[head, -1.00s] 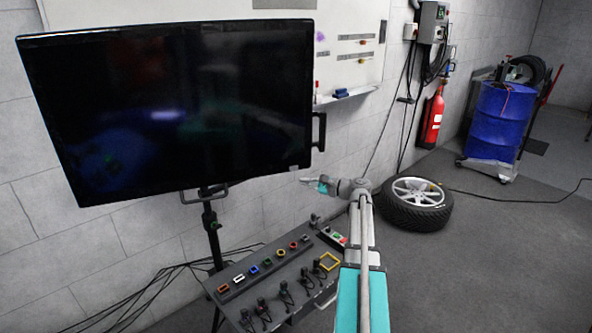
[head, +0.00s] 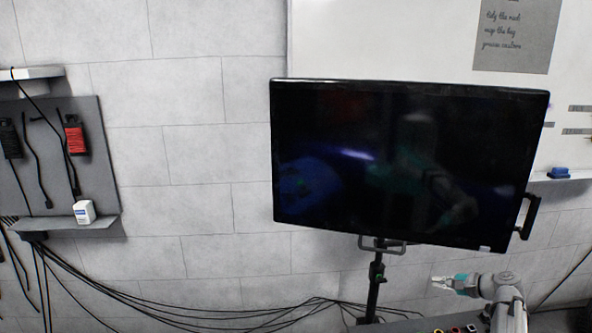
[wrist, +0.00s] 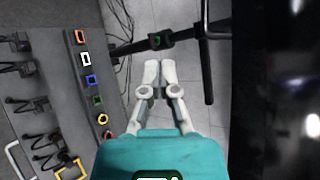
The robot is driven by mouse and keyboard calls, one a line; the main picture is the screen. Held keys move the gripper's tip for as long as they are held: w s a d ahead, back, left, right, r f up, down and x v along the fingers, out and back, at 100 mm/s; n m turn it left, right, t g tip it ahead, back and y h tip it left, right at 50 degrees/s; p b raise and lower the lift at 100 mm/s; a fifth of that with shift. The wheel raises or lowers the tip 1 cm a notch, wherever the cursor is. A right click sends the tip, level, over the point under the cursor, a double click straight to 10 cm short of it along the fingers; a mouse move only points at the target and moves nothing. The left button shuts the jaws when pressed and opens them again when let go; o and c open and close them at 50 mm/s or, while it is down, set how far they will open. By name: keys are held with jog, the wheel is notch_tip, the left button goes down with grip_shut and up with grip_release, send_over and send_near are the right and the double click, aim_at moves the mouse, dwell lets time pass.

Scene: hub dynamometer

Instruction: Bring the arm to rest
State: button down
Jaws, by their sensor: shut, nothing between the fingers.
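My gripper (head: 441,282) is at the lower right in the head view, pointing left, below the monitor's lower edge. In the wrist view my gripper (wrist: 153,75) has its two pale fingertips together, with nothing between them. It is in the air, apart from the console panel (wrist: 62,36) to its left and the monitor stand (wrist: 185,34) beyond it. My arm comes up from the lower right of the head view; most of it is out of the picture.
A large dark monitor (head: 400,165) hangs close above the gripper; its screen also shows at the right in the wrist view (wrist: 280,90). Coloured sockets line the console. Cables (head: 200,312) run along the wall's foot. A shelf (head: 75,228) holds a small white box (head: 84,212).

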jog(key=s+a+f+n+g+h+p, duration=0.1)
jog(key=s+a+f+n+g, duration=0.2)
jog(key=a, duration=0.6)
jog(key=s+a+f+n+g+h+p, duration=0.1)
jog(key=s+a+n+g+p, duration=0.2)
jog(key=a, duration=0.5)
jog(key=s+a+n+g+h+p, duration=0.1)
jog(key=s+a+n+g+h, duration=0.2)
jog(key=s+a+n+h, duration=0.3)
jog(key=shift+s+a+f+n+g+h+p, duration=0.3)
jog(key=shift+s+a+f+n, duration=0.1)
jog(key=shift+s+a+n, duration=1.2)
